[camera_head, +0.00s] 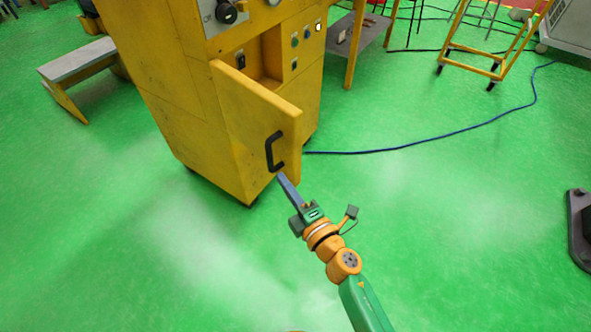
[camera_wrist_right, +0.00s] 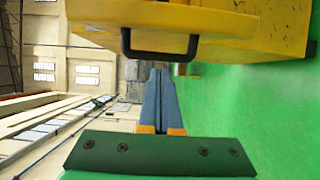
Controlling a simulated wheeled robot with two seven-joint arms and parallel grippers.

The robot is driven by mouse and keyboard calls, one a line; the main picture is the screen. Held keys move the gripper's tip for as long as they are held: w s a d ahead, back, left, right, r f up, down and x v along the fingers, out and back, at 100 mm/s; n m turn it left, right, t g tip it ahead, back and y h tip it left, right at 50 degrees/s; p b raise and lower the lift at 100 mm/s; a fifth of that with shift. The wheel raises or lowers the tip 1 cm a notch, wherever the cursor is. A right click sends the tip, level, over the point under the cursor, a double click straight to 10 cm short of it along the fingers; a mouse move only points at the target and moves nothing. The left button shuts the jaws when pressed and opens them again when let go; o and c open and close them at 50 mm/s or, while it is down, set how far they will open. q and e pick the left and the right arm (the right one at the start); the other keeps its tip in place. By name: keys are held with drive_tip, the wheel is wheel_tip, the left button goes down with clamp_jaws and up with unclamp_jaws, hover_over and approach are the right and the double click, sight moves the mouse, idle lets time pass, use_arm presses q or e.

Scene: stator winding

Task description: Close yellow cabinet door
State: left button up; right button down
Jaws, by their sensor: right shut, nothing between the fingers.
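The yellow cabinet (camera_head: 160,85) stands at the upper left of the head view. Its door (camera_head: 245,115) is hinged on the left and stands partly open, so part of the inside (camera_head: 271,55) shows. A black handle (camera_head: 270,152) is on the door's outer face near its free edge; it also shows in the right wrist view (camera_wrist_right: 160,52). My right gripper (camera_head: 281,178) is shut and empty, its fingertips close to the handle's lower end. In the right wrist view the shut fingers (camera_wrist_right: 155,75) point toward the handle; I cannot tell whether they touch it. My left gripper is not in view.
A blue cable (camera_head: 430,139) runs across the green floor from the cabinet to the right. A yellow-framed cart (camera_head: 490,72) stands at the upper right and a low bench (camera_head: 77,58) at the left. The floor around my right arm is clear.

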drive_tip(key=shift+x, duration=1.05)
drive_tip(key=shift+w+d+f, duration=0.1)
drive_tip(key=shift+w+d, duration=0.5)
drive_tip(key=shift+d, duration=0.2)
drive_tip(key=shift+w+d, duration=0.6)
drive_tip(key=shift+d, duration=0.2)
drive_tip(key=shift+d, duration=0.15)
